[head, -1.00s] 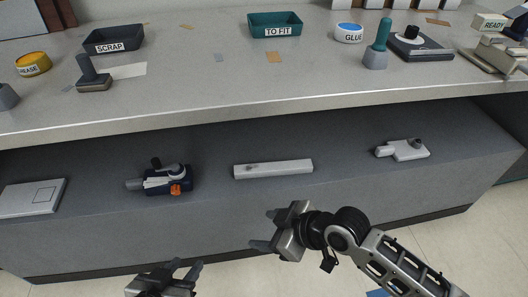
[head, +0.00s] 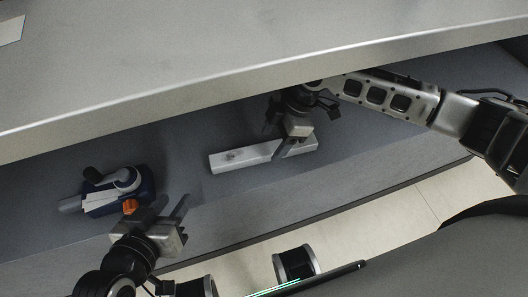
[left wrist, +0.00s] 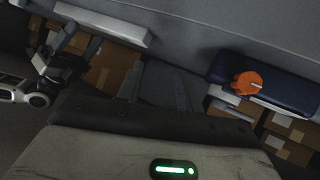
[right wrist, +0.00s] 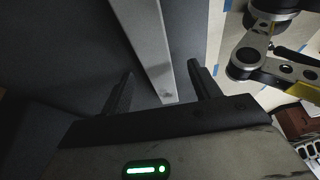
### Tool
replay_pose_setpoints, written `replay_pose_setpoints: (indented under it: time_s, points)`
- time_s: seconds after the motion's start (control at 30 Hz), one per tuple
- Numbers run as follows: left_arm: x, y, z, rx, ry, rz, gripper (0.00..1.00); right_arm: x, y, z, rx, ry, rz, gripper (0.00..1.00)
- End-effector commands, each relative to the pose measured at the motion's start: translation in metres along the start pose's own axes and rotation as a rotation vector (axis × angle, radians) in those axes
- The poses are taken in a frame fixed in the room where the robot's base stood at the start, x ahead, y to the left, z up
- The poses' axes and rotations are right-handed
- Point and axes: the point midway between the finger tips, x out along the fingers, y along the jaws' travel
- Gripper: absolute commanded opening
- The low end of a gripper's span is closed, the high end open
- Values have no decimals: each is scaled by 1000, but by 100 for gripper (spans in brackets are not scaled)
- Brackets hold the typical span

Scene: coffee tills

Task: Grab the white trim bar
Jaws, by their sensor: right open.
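The white trim bar (head: 235,159) lies on the grey shelf under the counter; it also shows at the top of the left wrist view (left wrist: 105,22). My right gripper (head: 290,147) is over the bar's right part in the head view, hiding some of it. In the right wrist view the bar (right wrist: 150,45) runs between the two open fingers (right wrist: 160,75), with gaps visible on both sides. My left gripper (head: 169,207) is apart from the bar, near the shelf's front edge; its fingers are spread and nothing shows between them.
A dark blue device with a white top and orange knob (head: 120,190) sits on the shelf, close to my left gripper. The counter edge (head: 190,104) overhangs the shelf. The shelf between device and bar is clear.

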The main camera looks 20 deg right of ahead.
Motion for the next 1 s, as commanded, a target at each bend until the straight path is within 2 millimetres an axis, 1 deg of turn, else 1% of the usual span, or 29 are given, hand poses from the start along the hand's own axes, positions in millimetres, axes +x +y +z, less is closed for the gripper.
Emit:
replay_pose_setpoints:
  time_s: [0.03,0.13,0.2,0.4,0.47,0.5,0.57,0.6,0.87,1.0]
  points:
    - [2,0,1,3,20,5,36,13,2,1,-1,1,0,62]
    - [0,2,-3,5,46,12,36,26,2,1,-1,-1,-1,62]
    - [-1,4,-7,6,60,14,36,30,2,0,-1,0,1,62]
    - [-2,4,-9,6,63,15,36,29,2,0,0,0,2,62]
    - [-2,4,-9,6,63,15,36,29,2,0,0,0,2,45]
    - [-2,4,-9,6,63,15,36,29,2,0,0,0,2,34]
    - [-2,4,-9,6,63,15,36,29,2,0,0,0,1,17]
    - [-2,4,-9,6,62,15,36,29,2,0,0,0,1,7]
    - [-2,4,-8,6,61,15,36,28,2,0,0,1,3,7]
    - [-3,4,-9,7,55,14,36,23,2,-2,0,1,3,7]
